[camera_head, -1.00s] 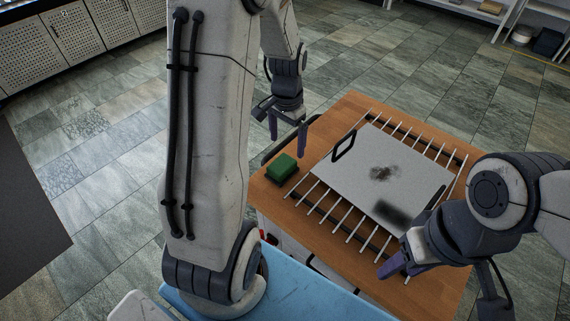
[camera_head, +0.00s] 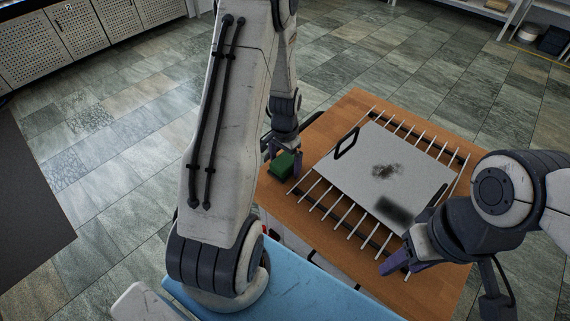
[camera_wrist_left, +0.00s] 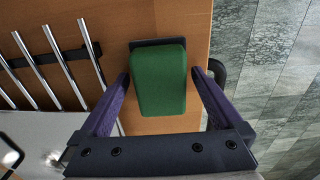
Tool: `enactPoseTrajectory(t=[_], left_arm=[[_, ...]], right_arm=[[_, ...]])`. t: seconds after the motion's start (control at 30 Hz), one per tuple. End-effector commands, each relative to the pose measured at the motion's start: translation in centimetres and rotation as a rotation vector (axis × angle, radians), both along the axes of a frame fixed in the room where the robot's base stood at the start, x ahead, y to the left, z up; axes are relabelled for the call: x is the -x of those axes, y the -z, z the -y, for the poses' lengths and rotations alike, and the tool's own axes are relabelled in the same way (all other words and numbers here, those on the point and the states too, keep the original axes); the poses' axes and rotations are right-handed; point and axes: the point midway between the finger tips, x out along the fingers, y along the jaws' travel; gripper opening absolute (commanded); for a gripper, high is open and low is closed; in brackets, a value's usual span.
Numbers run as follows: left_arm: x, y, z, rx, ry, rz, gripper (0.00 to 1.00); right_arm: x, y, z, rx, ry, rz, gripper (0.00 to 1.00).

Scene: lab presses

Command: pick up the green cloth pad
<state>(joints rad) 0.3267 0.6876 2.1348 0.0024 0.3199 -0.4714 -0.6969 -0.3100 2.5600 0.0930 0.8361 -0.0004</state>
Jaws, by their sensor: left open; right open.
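The green cloth pad (camera_head: 282,166) lies on a dark base at the left side of the wooden table top. In the left wrist view the pad (camera_wrist_left: 158,82) sits between the two purple fingers of my left gripper (camera_wrist_left: 160,85). The fingers are open, one on each side, with a small gap visible by the pad. In the head view my left gripper (camera_head: 284,161) is down at the pad and partly covers it. My right gripper (camera_head: 398,254) is open and empty over the near right part of the table.
A grey plate (camera_head: 385,170) with dark smudges and black handles lies on a rack of metal rods (camera_head: 333,217) beside the pad. The wooden table top (camera_head: 350,103) is bare at its far edge. A light blue surface (camera_head: 300,291) lies in front.

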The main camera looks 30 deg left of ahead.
Motion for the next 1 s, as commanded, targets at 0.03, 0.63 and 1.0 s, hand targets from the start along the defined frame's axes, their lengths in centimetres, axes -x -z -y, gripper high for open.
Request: enactPoseTrajectory(t=[0.03, 0.63, 1.0], left_arm=[[0.0, 0.0, 0.0, 0.000, 0.000, 0.001, 1.00], [-0.1, -0.2, 0.0, -0.001, 0.000, 0.001, 0.23], [-0.2, -4.5, 0.0, -0.003, 0.001, 0.008, 0.23]], right_arm=[[0.0, 0.0, 0.0, 0.000, 0.000, 0.000, 0.50], [0.0, 0.0, 0.0, 0.000, 0.000, 0.000, 0.50], [0.0, 0.5, 0.0, 0.000, 0.000, 0.000, 0.50]])
